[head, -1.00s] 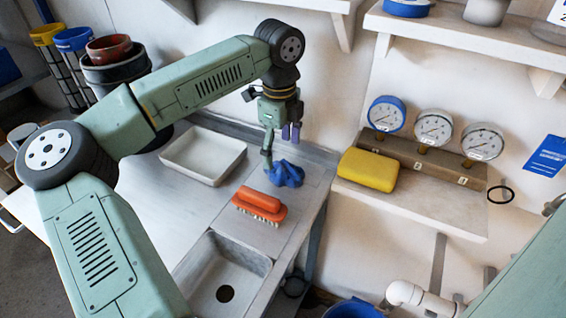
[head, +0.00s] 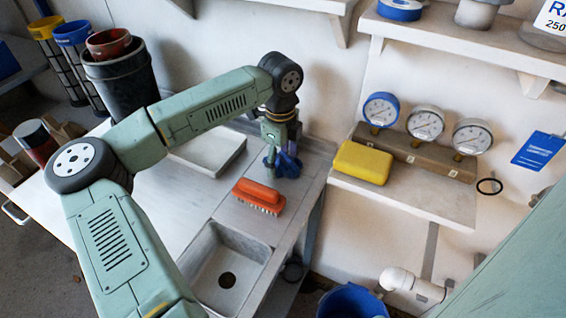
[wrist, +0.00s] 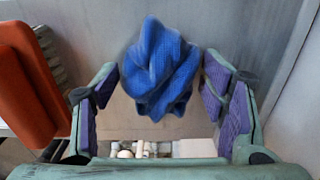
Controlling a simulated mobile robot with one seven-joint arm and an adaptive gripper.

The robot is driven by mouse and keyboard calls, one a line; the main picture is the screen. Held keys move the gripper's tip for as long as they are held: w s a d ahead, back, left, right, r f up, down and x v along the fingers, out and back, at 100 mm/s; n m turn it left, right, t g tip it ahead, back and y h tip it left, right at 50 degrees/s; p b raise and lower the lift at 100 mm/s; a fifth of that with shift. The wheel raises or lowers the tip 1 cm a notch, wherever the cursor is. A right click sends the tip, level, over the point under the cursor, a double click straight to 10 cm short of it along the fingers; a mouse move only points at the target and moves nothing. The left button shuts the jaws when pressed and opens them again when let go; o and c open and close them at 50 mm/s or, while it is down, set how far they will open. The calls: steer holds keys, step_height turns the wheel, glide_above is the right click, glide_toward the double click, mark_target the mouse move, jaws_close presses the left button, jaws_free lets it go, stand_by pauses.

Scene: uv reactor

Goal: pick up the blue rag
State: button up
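The blue rag (wrist: 158,72) is a crumpled, twisted heap on the metal counter. In the wrist view it sits between the two spread fingers of my gripper (wrist: 160,100), with a gap on both sides. The finger pads are purple. In the head view my gripper (head: 280,160) points down at the rag (head: 288,164) and partly hides it. My gripper is open and holds nothing.
An orange brush (head: 259,196) lies just in front of the rag, close to my gripper's left in the wrist view (wrist: 30,80). A sink (head: 222,262), a white tray (head: 228,158) and a shelf (head: 420,200) with a yellow sponge (head: 362,162) and gauges are nearby.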

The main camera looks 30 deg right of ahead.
mark_target(280, 158)
steer(key=c, duration=0.8)
steer(key=shift+r+b, duration=0.1)
steer(key=shift+b, duration=0.2)
steer(key=shift+c, duration=0.2)
steer(key=shift+a+r+b, duration=0.15)
steer(key=shift+r+b, duration=0.05)
steer(key=shift+b, duration=0.2)
step_height(280, 158, up, 6)
steer(key=shift+r+b, duration=0.1)
steer(key=shift+b, duration=0.95)
steer(key=s+a+b, duration=0.2)
steer(key=s+a, duration=0.3)
steer(key=a, duration=0.3)
steer(key=s+a+b, duration=0.3)
steer(key=s+a, duration=0.2)
steer(key=a, duration=0.4)
steer(key=shift+r+b, duration=0.15)
steer(key=shift+b, duration=0.15)
steer(key=o, duration=0.6)
steer(key=c, duration=0.5)
